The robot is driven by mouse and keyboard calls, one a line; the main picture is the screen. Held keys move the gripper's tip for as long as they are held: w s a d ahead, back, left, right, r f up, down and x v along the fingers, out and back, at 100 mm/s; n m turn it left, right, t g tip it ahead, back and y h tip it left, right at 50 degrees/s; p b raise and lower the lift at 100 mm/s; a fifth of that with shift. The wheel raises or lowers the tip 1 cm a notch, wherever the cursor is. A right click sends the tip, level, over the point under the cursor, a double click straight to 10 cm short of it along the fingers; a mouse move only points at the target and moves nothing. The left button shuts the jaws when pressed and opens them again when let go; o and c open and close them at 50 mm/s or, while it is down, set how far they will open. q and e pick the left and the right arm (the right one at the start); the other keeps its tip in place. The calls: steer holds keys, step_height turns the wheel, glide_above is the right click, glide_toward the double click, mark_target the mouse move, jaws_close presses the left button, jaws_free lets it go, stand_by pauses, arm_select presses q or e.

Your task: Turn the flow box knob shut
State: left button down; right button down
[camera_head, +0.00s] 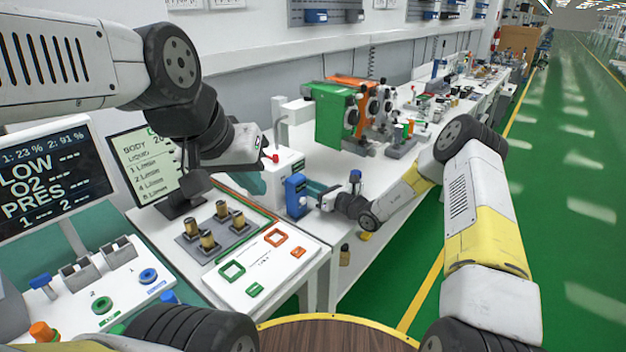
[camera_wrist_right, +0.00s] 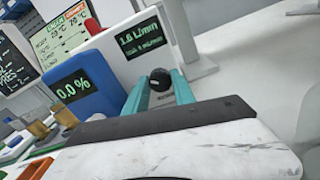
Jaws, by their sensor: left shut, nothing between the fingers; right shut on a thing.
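The flow box (camera_wrist_right: 128,38) is a white box whose dark display reads 1.6 L/min in the right wrist view. Its black round knob (camera_wrist_right: 160,79) sits below the display, between the teal fingers of my right gripper. In the head view my right gripper (camera_head: 316,188) reaches in from the right, beside a blue box (camera_head: 296,196), and the flow box (camera_head: 285,168) stands just behind. The knob is hidden there. My right gripper is shut on the knob. My left gripper (camera_head: 258,182) is shut and empty, left of the flow box and apart from it.
The blue box also shows in the right wrist view (camera_wrist_right: 85,82), reading 0.0%, close left of my right fingers. A monitor (camera_head: 147,165) and a panel with brass cylinders (camera_head: 209,240) stand to the left. A green unit (camera_head: 331,115) is behind. The green floor is open at right.

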steer(key=shift+m, duration=1.9)
steer(key=c, duration=1.3)
jaws_free()
steer(key=shift+d, duration=0.1)
steer(key=v, duration=0.7)
steer(key=shift+s+d, duration=0.2)
steer(key=shift+d, duration=0.1)
